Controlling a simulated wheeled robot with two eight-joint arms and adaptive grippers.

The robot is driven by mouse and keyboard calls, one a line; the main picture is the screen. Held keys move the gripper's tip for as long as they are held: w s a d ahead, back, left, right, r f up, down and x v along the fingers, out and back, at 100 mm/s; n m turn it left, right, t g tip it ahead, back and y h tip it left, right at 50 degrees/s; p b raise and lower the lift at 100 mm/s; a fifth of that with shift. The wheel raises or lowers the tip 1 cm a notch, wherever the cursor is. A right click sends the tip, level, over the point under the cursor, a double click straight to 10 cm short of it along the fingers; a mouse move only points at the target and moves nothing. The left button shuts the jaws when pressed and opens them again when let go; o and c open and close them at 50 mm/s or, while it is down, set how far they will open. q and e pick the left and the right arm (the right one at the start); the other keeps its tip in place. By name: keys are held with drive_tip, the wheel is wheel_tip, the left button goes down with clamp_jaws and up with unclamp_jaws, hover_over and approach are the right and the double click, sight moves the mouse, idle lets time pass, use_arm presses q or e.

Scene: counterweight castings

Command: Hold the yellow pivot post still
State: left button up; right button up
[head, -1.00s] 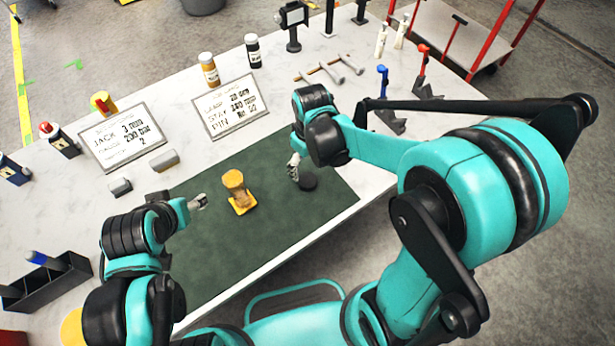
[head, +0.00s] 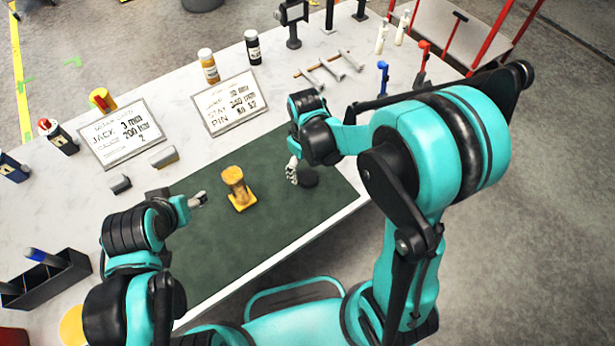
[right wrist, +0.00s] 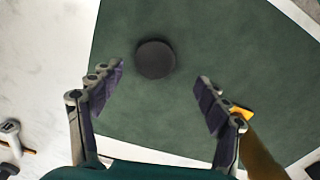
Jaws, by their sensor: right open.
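The yellow pivot post (head: 237,185) stands upright on its yellow base on the dark green mat (head: 290,218). In the right wrist view the post (right wrist: 262,155) shows at the lower right, outside the right fingers. My left gripper (head: 200,199) is just left of the post, pointing at it, with a gap between them. Its fingers are too small to tell open from shut. My right gripper (head: 292,171) is open and empty, right of the post. A black disc (head: 308,178) lies on the mat beside it, and in the right wrist view the disc (right wrist: 155,59) appears ahead, between the fingertips.
Two sign cards (head: 122,135) and (head: 230,103) lie behind the mat. Small grey blocks (head: 163,157), bottles (head: 208,66) and T-handled tools (head: 328,70) stand or lie around. A black bin (head: 45,280) is at the left. The mat's front is clear.

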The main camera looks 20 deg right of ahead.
sight(307, 176)
drive_tip(key=f, duration=0.1)
drive_tip(key=f+b, duration=0.1)
drive_tip(key=f, duration=0.1)
drive_tip(key=f+b, duration=0.1)
drive_tip(key=f, duration=0.1)
drive_tip(key=shift+w+d+f, duration=0.15)
drive_tip(key=shift+w+d, duration=0.1)
drive_tip(key=shift+d, duration=0.05)
drive_tip(key=c, duration=0.9)
